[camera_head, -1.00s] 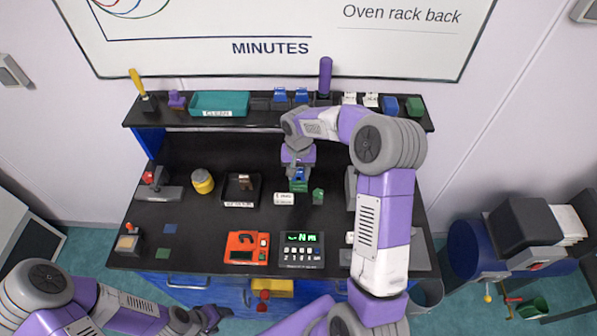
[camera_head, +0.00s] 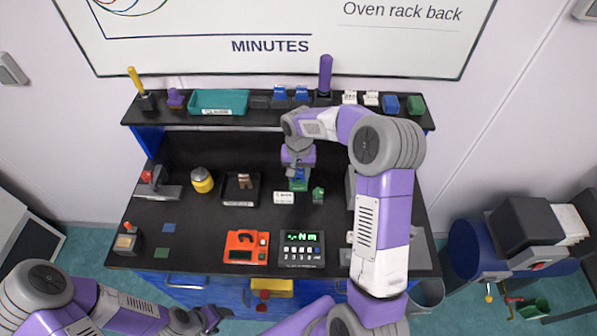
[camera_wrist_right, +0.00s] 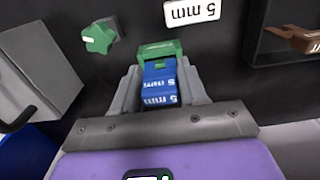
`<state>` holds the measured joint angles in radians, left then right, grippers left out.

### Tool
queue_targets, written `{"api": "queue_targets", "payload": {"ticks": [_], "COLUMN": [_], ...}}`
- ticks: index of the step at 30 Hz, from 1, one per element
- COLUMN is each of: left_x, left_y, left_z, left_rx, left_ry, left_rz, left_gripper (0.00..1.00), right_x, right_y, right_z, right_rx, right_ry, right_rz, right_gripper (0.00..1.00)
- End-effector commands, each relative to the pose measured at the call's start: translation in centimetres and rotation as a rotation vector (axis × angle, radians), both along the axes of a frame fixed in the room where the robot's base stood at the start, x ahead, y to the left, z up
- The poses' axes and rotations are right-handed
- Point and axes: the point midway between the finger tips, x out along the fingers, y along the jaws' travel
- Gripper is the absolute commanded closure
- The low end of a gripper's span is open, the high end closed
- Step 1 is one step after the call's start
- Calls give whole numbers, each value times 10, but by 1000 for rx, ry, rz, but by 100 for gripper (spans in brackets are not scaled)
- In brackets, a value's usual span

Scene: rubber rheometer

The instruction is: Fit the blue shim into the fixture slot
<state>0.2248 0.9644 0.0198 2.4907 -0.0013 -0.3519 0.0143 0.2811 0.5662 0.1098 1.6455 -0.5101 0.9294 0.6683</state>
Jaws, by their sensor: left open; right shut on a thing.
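The blue shim (camera_wrist_right: 160,90), marked 5 mm, is held between the fingers of my right gripper (camera_wrist_right: 160,88). The green fixture (camera_wrist_right: 160,49) shows just past the shim in the right wrist view and right below the gripper in the head view (camera_head: 298,186). The shim overlaps the fixture in view; I cannot tell whether it sits in the slot, which is hidden. My right gripper (camera_head: 298,172) points down over the fixture. My left gripper (camera_head: 212,318) is open and empty, low in front of the bench.
A green star knob (camera_wrist_right: 98,36) and a white 5 mm card (camera_head: 284,197) are close to the fixture. A black tray (camera_head: 255,178) and yellow jar (camera_head: 202,181) stand left. A red device (camera_head: 246,247) and a display box (camera_head: 302,249) sit at the front.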

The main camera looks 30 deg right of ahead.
Motion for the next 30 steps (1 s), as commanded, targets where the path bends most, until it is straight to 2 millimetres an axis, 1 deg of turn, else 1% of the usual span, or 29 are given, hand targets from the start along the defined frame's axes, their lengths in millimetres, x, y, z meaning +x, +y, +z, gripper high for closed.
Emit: {"api": "queue_targets", "payload": {"ticks": [27, 28, 30], "left_x": [0, 0, 0], "left_y": [0, 0, 0], "left_z": [-19, -19, -18], "left_rx": [0, 0, 0], "left_ry": [0, 0, 0], "left_rz": [0, 0, 0], "left_gripper": [42, 42, 42], "right_x": [0, 0, 0], "right_y": [0, 0, 0], "right_z": [-24, -24, -23], "right_rx": [1, 1, 1], "right_ry": [-1, -1, -1], "right_rz": [1, 1, 1], "right_gripper": [95, 56, 46]}}
